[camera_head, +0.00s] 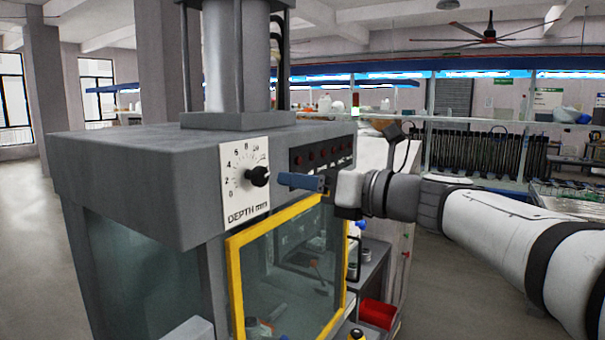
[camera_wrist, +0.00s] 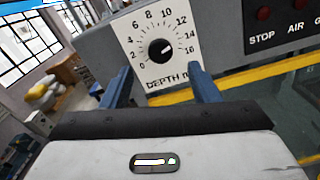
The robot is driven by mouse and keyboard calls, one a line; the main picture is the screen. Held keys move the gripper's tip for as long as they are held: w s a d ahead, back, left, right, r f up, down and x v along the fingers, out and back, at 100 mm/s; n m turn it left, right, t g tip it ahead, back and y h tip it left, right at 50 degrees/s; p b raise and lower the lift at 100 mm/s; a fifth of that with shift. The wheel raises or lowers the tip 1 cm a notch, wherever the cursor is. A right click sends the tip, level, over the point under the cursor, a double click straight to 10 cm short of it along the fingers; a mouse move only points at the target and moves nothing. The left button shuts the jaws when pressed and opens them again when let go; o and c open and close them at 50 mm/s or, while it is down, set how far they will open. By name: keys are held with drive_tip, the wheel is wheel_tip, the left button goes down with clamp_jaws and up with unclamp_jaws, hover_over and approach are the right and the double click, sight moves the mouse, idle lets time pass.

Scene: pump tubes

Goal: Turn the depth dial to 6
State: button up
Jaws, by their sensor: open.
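The depth dial is a black round knob (camera_wrist: 161,50) on a white scale plate (camera_wrist: 140,28) marked 0 to 16 and labelled DEPTH. In the wrist view a small pale mark on the knob seems to face right and slightly up, near the high numbers; its exact reading is unclear. The knob (camera_head: 259,176) also shows in the head view on the machine's front. My gripper (camera_wrist: 161,88) is open and empty, its two blue fingers apart below and to either side of the knob. In the head view my gripper (camera_head: 284,180) is just right of the knob, apart from it.
A dark panel with red buttons (camera_head: 322,156) sits right of the dial. Below is a yellow-framed glass door (camera_head: 290,265) of the grey machine (camera_head: 130,175). A red bin (camera_head: 377,313) stands lower right. The space directly before the dial holds only my gripper.

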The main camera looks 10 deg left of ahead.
sight(264, 175)
drive_tip(key=p+x, duration=0.1)
drive_tip(key=x, duration=0.6)
drive_tip(key=shift+a+f+p, duration=0.1)
drive_tip(key=shift+a+p, duration=0.05)
drive_tip(key=shift+p, duration=0.25)
drive_tip(key=shift+c, duration=0.2)
drive_tip(key=c, duration=0.9)
